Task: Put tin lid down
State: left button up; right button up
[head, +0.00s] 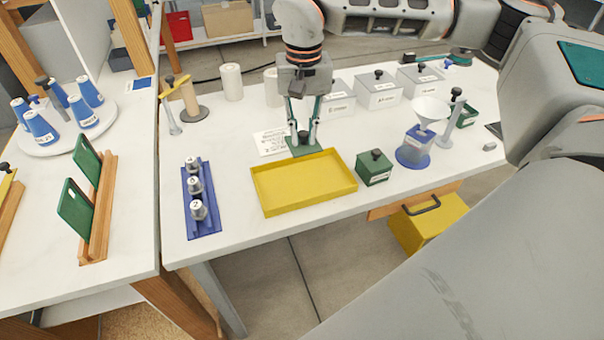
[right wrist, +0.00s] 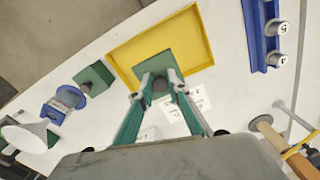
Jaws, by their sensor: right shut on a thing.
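A dark green square tin lid (head: 306,150) with a black knob is held by the knob between the fingertips of my right gripper (head: 303,138). The lid is roughly level, at the far edge of the yellow tray (head: 265,201). In the right wrist view the lid (right wrist: 157,64) overlaps the tray's rim (right wrist: 119,62), with the fingers (right wrist: 157,90) closed around the knob. I cannot tell whether the lid touches the table. A green tin (head: 374,172) with a black knob on top stands just right of the tray. My left gripper is not in view.
The yellow tray is empty. A blue rack (head: 205,222) with several weights stands left of it. A funnel (head: 431,110) on a blue stand and a grey post (head: 450,130) are at the right. A printed sheet (head: 268,143) lies beside the lid.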

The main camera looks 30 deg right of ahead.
aim_at(303, 183)
notch_tip(303, 183, down, 12)
jog(key=shift+f, duration=0.25)
dwell(0.3)
jog(key=shift+f, duration=0.15)
jog(key=o, duration=0.8)
notch_tip(303, 183, up, 12)
jog(key=shift+r, duration=0.2)
dwell(0.4)
